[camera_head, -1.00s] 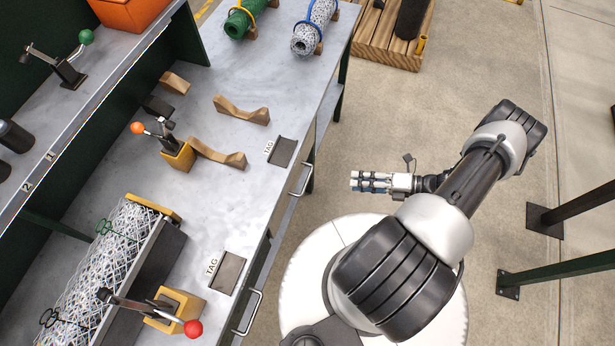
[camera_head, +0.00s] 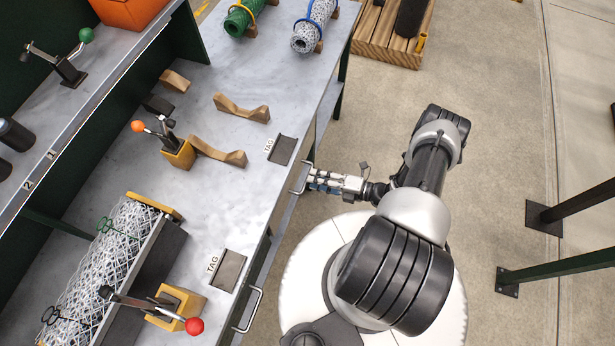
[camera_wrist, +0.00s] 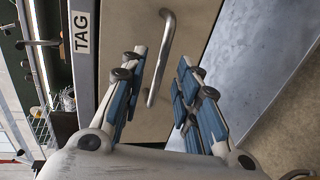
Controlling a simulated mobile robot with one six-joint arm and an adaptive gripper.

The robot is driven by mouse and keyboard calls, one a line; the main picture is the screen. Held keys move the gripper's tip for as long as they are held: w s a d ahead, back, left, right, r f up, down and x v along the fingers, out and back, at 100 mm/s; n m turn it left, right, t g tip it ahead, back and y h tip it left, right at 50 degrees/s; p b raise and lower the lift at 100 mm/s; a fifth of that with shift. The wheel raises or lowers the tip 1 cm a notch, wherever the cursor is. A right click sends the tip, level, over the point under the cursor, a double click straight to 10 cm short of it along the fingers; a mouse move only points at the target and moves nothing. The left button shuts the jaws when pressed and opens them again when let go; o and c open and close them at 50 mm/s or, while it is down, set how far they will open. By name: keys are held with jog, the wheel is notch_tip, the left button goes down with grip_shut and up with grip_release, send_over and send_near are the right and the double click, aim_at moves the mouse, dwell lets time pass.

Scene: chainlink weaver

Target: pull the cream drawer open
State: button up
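The cream drawer (camera_wrist: 195,40) shows in the wrist view as a beige front with a metal bar handle (camera_wrist: 166,45). In the head view the handle (camera_head: 299,178) stands out from the right side of the bench, and the drawer looks shut. My gripper (camera_head: 313,180) is right at this handle. In the wrist view my gripper (camera_wrist: 160,80) is open, with blue-padded fingers apart. The handle lies between the fingers, nearer the left one. I cannot tell whether a finger touches it.
A second handle (camera_head: 249,310) sits lower on the same bench side. The grey bench top (camera_head: 235,175) carries wooden cradles, clamps and a mesh roll. The concrete floor (camera_head: 490,120) to the right is open, with dark green posts (camera_head: 560,270) beyond my arm.

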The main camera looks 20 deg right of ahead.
jog(key=shift+x, duration=1.95)
jog(key=shift+c, duration=0.3)
grip_shut()
